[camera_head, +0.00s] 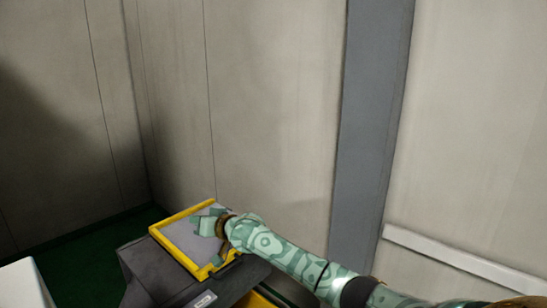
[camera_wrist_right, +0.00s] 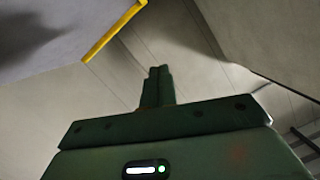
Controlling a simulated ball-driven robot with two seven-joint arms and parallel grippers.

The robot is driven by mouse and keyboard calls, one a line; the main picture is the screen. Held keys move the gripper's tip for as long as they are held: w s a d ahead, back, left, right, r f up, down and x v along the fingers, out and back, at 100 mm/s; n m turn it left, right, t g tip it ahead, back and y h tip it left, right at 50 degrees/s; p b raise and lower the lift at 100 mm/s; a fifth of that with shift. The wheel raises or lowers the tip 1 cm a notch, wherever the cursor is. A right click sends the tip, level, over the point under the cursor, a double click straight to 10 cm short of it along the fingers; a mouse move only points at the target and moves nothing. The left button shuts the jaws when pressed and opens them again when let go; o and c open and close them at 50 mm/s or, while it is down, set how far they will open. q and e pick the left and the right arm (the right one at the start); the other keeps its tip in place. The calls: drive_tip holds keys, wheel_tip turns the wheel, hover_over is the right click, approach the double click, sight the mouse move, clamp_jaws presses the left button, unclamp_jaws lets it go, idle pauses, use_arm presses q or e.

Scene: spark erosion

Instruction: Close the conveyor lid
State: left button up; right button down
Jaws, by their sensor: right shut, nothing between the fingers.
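The conveyor lid (camera_head: 178,238) is a pale grey panel with a yellow frame, at the lower middle of the head view. It looks raised at a slant over the dark grey conveyor housing (camera_head: 150,279); its exact angle is hard to tell. In the right wrist view a grey panel with a yellow edge (camera_wrist_right: 114,32), likely the lid, fills the upper left. My right gripper (camera_head: 207,223) is shut and empty, in front of the lid's right part in the head view. Its closed fingers (camera_wrist_right: 157,74) show apart from the yellow edge. Contact cannot be told. My left gripper is out of view.
A yellow edge (camera_head: 262,298) shows below my right arm. A white object (camera_head: 24,284) stands at the lower left. Pale wall panels (camera_head: 270,100) and a grey post (camera_head: 370,120) rise behind. Dark green floor (camera_head: 85,250) is clear left of the housing.

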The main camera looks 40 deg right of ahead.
drive_tip(key=n, duration=0.1)
hover_over(191, 267)
drive_tip(key=d, duration=0.2)
wheel_tip(191, 267, down, 4)
drive_tip(key=f+b, duration=0.1)
drive_tip(key=f, duration=0.1)
drive_tip(key=a+f+n+h, duration=0.1)
drive_tip(key=f, duration=0.2)
drive_tip(key=f+n+b, duration=0.1)
drive_tip(key=f, duration=0.1)
drive_tip(key=shift+a+f+b, duration=0.25)
drive_tip(key=shift+a+b, duration=0.05)
drive_tip(key=shift+a, duration=0.1)
drive_tip(key=shift+a+f, duration=0.1)
drive_tip(key=shift+f, duration=0.45)
drive_tip(key=shift+s+f+b, duration=0.15)
drive_tip(key=shift+f+b, duration=0.1)
drive_tip(key=shift+b, duration=0.05)
